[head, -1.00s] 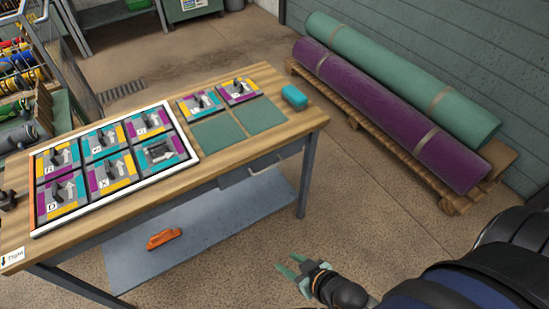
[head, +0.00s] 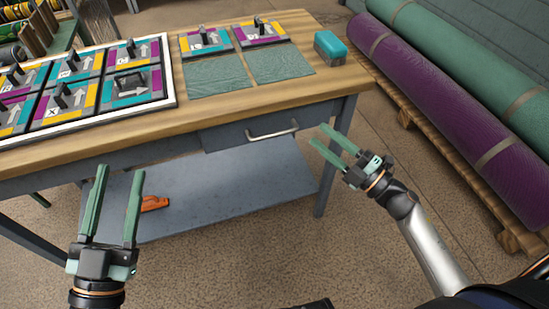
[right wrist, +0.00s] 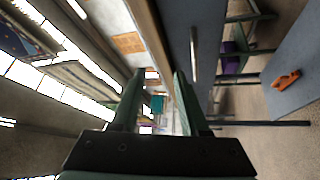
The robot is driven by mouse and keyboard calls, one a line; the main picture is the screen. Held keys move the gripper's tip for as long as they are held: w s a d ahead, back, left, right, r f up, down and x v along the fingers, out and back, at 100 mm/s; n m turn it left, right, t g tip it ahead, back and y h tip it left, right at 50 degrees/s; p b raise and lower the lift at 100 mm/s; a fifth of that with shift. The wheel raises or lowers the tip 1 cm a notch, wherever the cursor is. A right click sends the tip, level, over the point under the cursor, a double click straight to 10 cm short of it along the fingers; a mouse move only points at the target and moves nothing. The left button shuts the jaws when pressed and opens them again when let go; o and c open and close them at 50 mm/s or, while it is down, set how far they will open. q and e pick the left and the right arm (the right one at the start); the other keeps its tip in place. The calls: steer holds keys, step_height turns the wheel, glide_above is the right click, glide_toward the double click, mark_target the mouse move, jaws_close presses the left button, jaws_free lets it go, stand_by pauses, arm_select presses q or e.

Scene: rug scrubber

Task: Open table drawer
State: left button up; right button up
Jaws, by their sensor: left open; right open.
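The table (head: 230,100) has a wooden top and a grey drawer (head: 225,137) under its front edge. The drawer looks shut. Its metal bar handle (head: 272,131) faces me, and the handle also shows in the right wrist view (right wrist: 194,55). My right gripper (head: 333,145) is open and empty, just right of the handle and apart from it. In the right wrist view its two green fingers (right wrist: 157,95) point along the table's front. My left gripper (head: 120,188) is open and empty, in front of the table at the lower left.
Patterned tiles in a white frame (head: 172,75) cover the table's left part. A teal-topped block (head: 330,47) stands near the right corner. An orange tool (head: 155,203) lies on the lower shelf (head: 235,185). Rolled purple (head: 440,100) and green rugs (head: 480,70) lie on a pallet at right.

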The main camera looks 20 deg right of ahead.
mark_target(275, 133)
step_height(275, 133, down, 6)
steer(key=r+n+g+y+b, duration=0.1)
steer(key=n+g+y+b, duration=0.3)
steer(key=n, duration=0.3)
arm_select(q)
steer(key=s+m+h+b, duration=0.1)
steer(key=h, duration=0.1)
steer(key=s+m+h+b, duration=0.1)
steer(key=s+h, duration=0.1)
steer(key=s+d+m+h+b, duration=0.1)
steer(key=s+m, duration=0.1)
steer(key=shift+s+d+t+h, duration=0.1)
steer(key=shift+t+h, duration=0.3)
arm_select(e)
steer(key=shift+n, duration=0.5)
steer(key=x, duration=0.8)
steer(key=f+x, duration=0.1)
steer(key=x, duration=0.3)
steer(key=shift+w+a+r, duration=0.1)
steer(key=shift+w+a, duration=0.15)
steer(key=shift+a, duration=0.05)
jaws_close()
